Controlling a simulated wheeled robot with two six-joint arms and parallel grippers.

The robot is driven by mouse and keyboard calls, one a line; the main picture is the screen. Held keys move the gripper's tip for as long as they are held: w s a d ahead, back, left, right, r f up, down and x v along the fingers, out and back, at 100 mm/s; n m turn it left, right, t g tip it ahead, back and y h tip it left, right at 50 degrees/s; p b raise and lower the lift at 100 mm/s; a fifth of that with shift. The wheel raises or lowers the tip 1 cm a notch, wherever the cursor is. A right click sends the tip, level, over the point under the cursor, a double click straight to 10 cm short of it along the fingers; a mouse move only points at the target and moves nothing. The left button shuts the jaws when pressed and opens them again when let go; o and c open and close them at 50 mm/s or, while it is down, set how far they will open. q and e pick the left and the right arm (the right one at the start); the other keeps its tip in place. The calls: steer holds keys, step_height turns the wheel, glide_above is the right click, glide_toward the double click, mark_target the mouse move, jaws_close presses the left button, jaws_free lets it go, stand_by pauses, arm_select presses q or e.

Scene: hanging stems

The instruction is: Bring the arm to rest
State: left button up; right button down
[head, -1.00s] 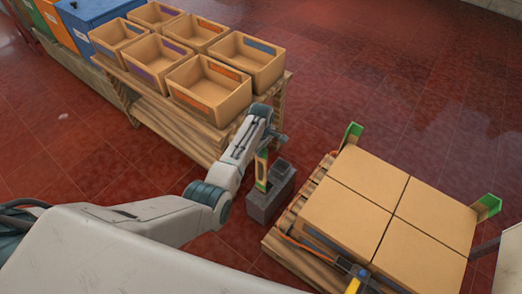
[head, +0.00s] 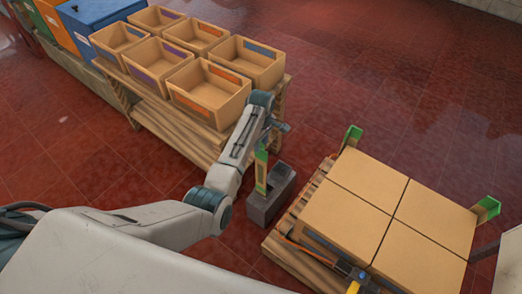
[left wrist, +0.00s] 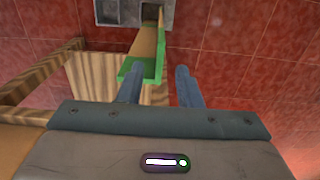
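My left arm reaches in from the left in the head view, and its gripper (head: 281,127) hangs at the arm's end near the front corner of the wooden bench. In the left wrist view the two fingers (left wrist: 160,84) stand apart with nothing between them. An upright green-edged board (head: 261,172) stands in a grey block (head: 268,200) on the floor, just below the gripper. In the left wrist view the board's green end (left wrist: 153,70) shows just beyond the fingers, apparently apart from them. My right gripper is not in view.
Several open cardboard boxes (head: 208,91) stand on the wooden bench (head: 175,128). A wooden pallet (head: 290,237) with large flat cartons (head: 385,205) and green corner pieces stands at the right. Coloured bins (head: 85,20) line the back left. The red floor (head: 390,70) behind the pallet is clear.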

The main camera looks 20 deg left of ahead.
arm_select(q)
steer(key=shift+r, duration=1.95)
